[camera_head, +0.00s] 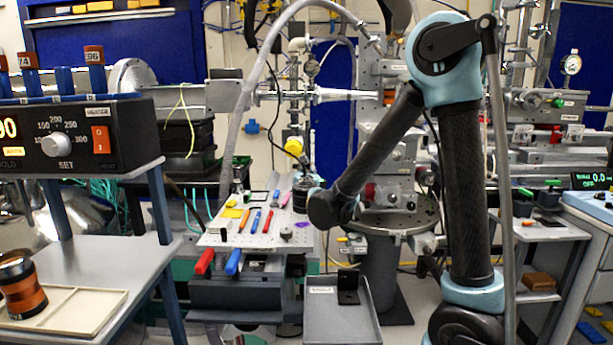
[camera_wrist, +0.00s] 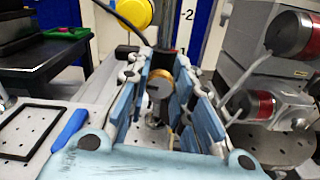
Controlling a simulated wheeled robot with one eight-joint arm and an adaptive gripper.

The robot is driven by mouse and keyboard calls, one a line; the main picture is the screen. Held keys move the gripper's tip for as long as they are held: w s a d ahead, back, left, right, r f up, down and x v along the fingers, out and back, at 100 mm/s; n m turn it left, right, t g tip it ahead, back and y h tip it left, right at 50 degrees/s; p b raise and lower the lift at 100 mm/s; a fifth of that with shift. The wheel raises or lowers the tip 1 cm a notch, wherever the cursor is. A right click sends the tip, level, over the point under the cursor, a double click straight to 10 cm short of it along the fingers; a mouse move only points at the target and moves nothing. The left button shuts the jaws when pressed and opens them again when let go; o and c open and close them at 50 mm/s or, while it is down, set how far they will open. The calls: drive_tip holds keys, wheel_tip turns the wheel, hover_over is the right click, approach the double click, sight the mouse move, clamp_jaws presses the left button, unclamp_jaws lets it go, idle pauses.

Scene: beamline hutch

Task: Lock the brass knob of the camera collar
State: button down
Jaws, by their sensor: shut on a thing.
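In the wrist view the blue pads of my gripper (camera_wrist: 168,72) reach forward from both sides and are closed on the brass knob (camera_wrist: 177,82), a gold-brown round part between them. A dark upright body (camera_wrist: 163,59), likely the camera, stands just beyond the fingertips. The collar is mostly hidden by the fingers, so the knob's turn cannot be read. In the head view my gripper (camera_head: 311,186) is small and partly behind my wrist, beside a black cylinder (camera_head: 300,198) at the back right of the perforated plate. The knob cannot be made out there.
The perforated plate (camera_head: 262,240) carries several coloured tools. A yellow round part (camera_head: 294,147) is above the gripper; it also shows in the wrist view (camera_wrist: 134,13). Red-ended cylinders (camera_wrist: 288,34) stand close on the right. A grey tray (camera_head: 342,322) is in front.

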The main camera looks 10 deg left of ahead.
drive_tip(key=c, duration=1.4)
unclamp_jaws()
drive_tip(key=v, duration=1.2)
drive_tip(key=shift+f, duration=0.1)
